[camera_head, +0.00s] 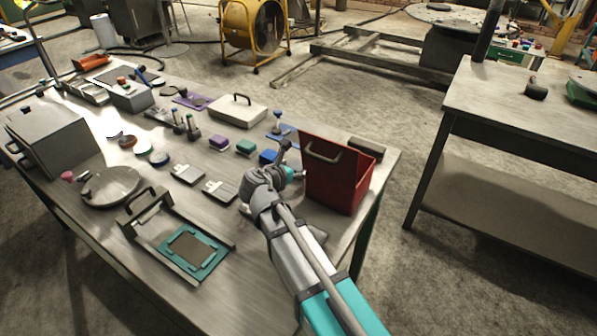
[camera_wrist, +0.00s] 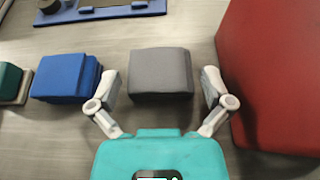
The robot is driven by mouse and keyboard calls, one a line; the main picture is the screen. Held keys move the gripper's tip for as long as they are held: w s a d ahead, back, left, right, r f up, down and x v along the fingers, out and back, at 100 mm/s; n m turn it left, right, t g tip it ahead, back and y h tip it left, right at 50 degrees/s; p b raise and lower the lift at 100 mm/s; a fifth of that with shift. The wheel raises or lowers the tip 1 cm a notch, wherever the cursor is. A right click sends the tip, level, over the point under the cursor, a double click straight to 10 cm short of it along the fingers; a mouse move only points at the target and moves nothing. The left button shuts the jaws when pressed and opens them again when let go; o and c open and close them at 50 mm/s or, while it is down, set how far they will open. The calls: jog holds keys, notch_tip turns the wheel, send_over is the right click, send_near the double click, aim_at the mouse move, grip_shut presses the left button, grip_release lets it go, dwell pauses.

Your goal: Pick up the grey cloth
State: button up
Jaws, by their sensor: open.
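The grey cloth (camera_wrist: 160,75) is a folded block lying on the metal table in the wrist view. It lies ahead of my gripper (camera_wrist: 160,82), with its sides between the two spread fingers. My gripper is open, and a gap shows between each finger and the cloth. In the head view my gripper (camera_head: 284,160) is over the table beside the red bin, and the arm and bin hide the grey cloth there.
The red bin (camera_head: 335,180) stands close on the right and also shows in the wrist view (camera_wrist: 275,70). A blue folded cloth (camera_wrist: 62,76) lies to the left, with a green one (camera_wrist: 8,78) beyond. A blue tray (camera_wrist: 100,12) lies behind.

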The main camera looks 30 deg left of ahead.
jog(key=shift+b+x, duration=0.3)
jog(key=shift+x, duration=0.8)
jog(key=c, duration=0.8)
jog(key=shift+r, duration=0.15)
notch_tip(320, 180, up, 2)
jog(key=p, duration=0.2)
jog(key=shift+r+p, duration=0.25)
jog(key=shift+p, duration=0.15)
jog(key=s+a+r+p, duration=0.4)
jog(key=s+r+p, duration=0.1)
jog(key=s+a+r+p, duration=0.5)
jog(key=shift+s+a+r, duration=0.15)
jog(key=shift+a, duration=0.2)
